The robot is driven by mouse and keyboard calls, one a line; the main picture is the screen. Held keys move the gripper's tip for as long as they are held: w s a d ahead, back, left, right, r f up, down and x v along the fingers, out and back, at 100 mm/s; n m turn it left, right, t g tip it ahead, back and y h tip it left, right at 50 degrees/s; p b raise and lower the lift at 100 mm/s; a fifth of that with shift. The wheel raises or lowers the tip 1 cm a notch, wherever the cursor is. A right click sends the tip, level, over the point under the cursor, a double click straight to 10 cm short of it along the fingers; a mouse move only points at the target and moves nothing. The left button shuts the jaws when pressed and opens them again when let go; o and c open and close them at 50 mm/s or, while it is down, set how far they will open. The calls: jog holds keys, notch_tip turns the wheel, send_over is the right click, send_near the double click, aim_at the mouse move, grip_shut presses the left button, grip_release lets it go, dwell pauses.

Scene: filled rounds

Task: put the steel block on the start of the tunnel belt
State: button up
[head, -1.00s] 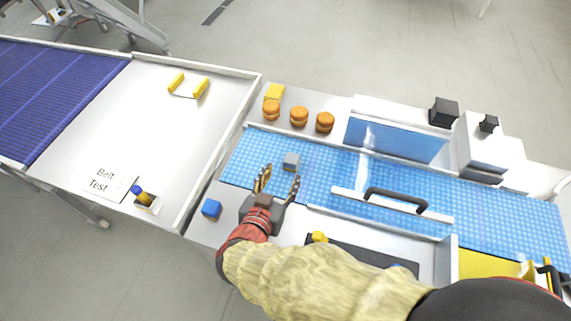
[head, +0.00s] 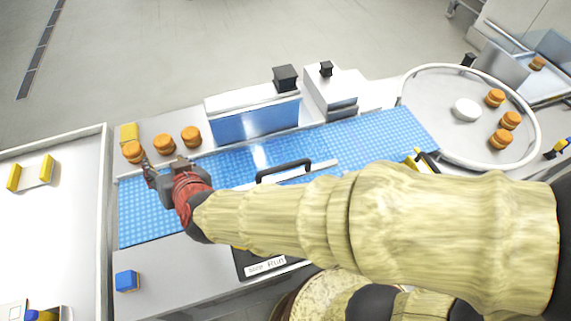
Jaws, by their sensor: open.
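The blue tunnel belt (head: 225,160) runs across the counter, its left end by the orange rounds. My gripper (head: 152,170) is over that left end, just in front of the rounds, with its fingers open and pointing left. I do not see the steel block now; my gripper and wrist cover part of the belt where it could be. The tunnel (head: 254,125), a white housing with a blue clear panel, stands along the belt's back side.
Several orange rounds (head: 164,144) and a yellow block (head: 128,132) stand behind the belt's left end. A blue cube (head: 127,281) sits on the front counter. A black handle (head: 283,170) rises over the belt. A round table (head: 420,80) is at the right.

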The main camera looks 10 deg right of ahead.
jog(key=s+d+r+g+h, duration=0.1)
jog(key=s+d, duration=0.1)
jog(key=d, duration=0.6)
jog(key=s+d+r+g, duration=0.1)
jog(key=d+r, duration=0.1)
jog(key=d, duration=0.6)
jog(key=s+d+r+g+h, duration=0.1)
jog(key=s+d+r, duration=0.1)
jog(key=d, duration=0.7)
jog(key=shift+s+r+h, duration=0.15)
jog(key=shift+s+h, duration=0.15)
jog(key=s+d+f+m+g+h, duration=0.1)
jog(key=s+d+g+h, duration=0.1)
jog(key=s+d, duration=0.6)
jog(key=d+h, duration=0.1)
jog(key=d, duration=0.2)
jog(key=shift+d, duration=0.3)
jog(key=shift+w+a, duration=0.1)
